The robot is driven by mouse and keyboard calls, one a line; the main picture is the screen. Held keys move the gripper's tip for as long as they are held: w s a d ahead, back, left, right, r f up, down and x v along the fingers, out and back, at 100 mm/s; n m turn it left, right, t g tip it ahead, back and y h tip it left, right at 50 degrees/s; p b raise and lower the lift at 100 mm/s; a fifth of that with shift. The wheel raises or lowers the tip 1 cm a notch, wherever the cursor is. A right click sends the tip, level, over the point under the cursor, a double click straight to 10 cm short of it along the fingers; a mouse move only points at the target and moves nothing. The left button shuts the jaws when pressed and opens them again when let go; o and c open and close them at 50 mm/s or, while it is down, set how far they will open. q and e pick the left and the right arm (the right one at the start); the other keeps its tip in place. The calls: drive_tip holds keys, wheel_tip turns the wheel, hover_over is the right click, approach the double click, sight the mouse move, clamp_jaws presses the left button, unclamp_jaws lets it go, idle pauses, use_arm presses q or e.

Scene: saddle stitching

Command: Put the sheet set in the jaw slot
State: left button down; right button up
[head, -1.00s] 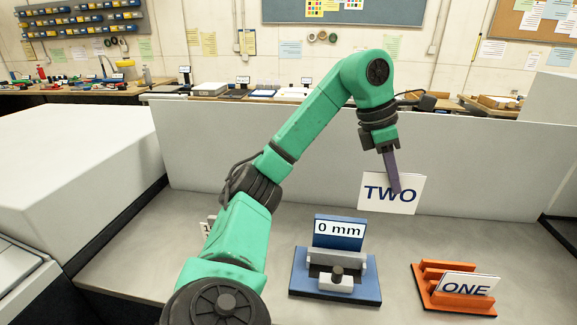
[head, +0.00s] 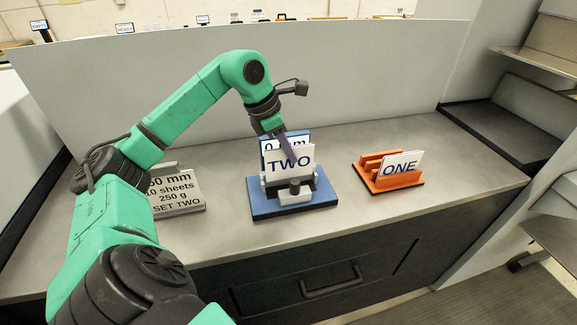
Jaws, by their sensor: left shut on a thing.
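The white sheet set marked TWO (head: 273,167) stands upright in the grip of my left gripper (head: 290,153), whose dark fingers hold it at its upper part. It is over the jaws of the blue-based clamp (head: 262,209). Its lower edge is at the grey jaws, and I cannot tell whether it is down in the slot or just above. The set covers part of the clamp's blue display plate, which earlier reads 0 mm. A dark knob shows at the front of the clamp. My right gripper is not in view.
An orange rack (head: 385,184) holding a white card marked ONE stands to the right. A grey stand (head: 180,204) with a sign reading SET TWO stands at left, partly behind my arm. A pale panel (head: 370,75) backs the counter. The counter between clamp and orange rack is clear.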

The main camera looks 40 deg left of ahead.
sight(297, 175)
use_arm(q)
wheel_tip(297, 175, down, 3)
drive_tip(key=shift+w+d+f+b, duration=0.1)
drive_tip(key=shift+d+f+b, duration=0.05)
drive_tip(key=shift+b, duration=0.15)
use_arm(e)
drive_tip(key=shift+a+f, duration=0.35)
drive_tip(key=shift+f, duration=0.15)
use_arm(q)
drive_tip(key=shift+f, duration=0.2)
drive_tip(key=c, duration=0.9)
unclamp_jaws()
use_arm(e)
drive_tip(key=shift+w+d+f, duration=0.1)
use_arm(q)
drive_tip(key=shift+r, duration=0.1)
drive_tip(key=shift+r, duration=0.3)
drive_tip(key=p+v, duration=0.1)
drive_tip(key=v, duration=1)
drive_tip(key=shift+r, duration=0.3)
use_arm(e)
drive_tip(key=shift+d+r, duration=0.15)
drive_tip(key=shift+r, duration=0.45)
